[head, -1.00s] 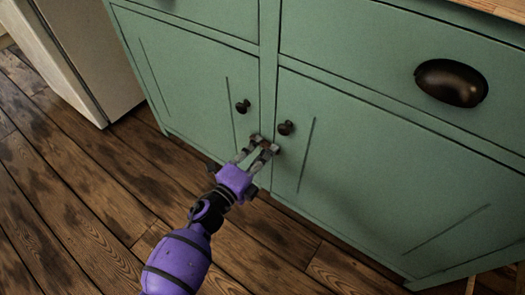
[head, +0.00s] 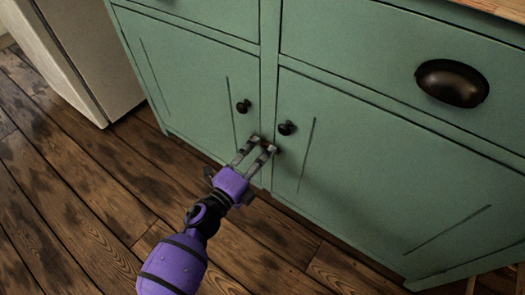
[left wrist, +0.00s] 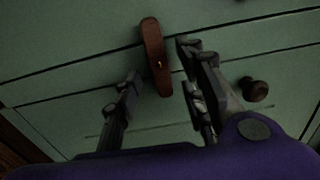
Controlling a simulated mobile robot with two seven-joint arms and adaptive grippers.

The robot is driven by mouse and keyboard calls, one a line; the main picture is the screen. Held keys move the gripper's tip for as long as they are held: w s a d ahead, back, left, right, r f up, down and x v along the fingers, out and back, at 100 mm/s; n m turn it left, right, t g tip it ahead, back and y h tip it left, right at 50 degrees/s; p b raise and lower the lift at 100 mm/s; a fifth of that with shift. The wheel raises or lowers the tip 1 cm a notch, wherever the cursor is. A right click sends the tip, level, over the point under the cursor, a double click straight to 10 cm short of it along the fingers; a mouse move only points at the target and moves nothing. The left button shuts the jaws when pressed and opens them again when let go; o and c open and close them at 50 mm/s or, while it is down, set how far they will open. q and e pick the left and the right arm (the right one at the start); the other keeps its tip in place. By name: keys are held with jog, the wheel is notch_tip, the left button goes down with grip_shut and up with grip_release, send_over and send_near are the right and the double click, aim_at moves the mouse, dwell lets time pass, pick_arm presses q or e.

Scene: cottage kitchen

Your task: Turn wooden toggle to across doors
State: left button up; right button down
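The wooden toggle (left wrist: 154,57) is a reddish-brown bar with a small brass screw at its middle. In the left wrist view its length runs about square to the seams between the two green doors, so it lies across them. My left gripper (left wrist: 160,62) is open, with one finger on each side of the toggle. Gaps show between the fingers and the bar in that view. In the head view the left gripper (head: 263,146) is at the door seam just below the knobs, and its fingertips hide most of the toggle. My right gripper is not in view.
Two dark round knobs, left (head: 243,106) and right (head: 287,128), sit on the doors just above the gripper. A dark cup pull (head: 452,83) is on the drawer at right. A pale appliance (head: 85,60) stands at left. The wooden floor (head: 80,200) in front is clear.

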pick_arm(q)
jog(key=v, duration=1)
jog(key=shift+s+a, duration=0.15)
jog(key=shift+s, duration=0.1)
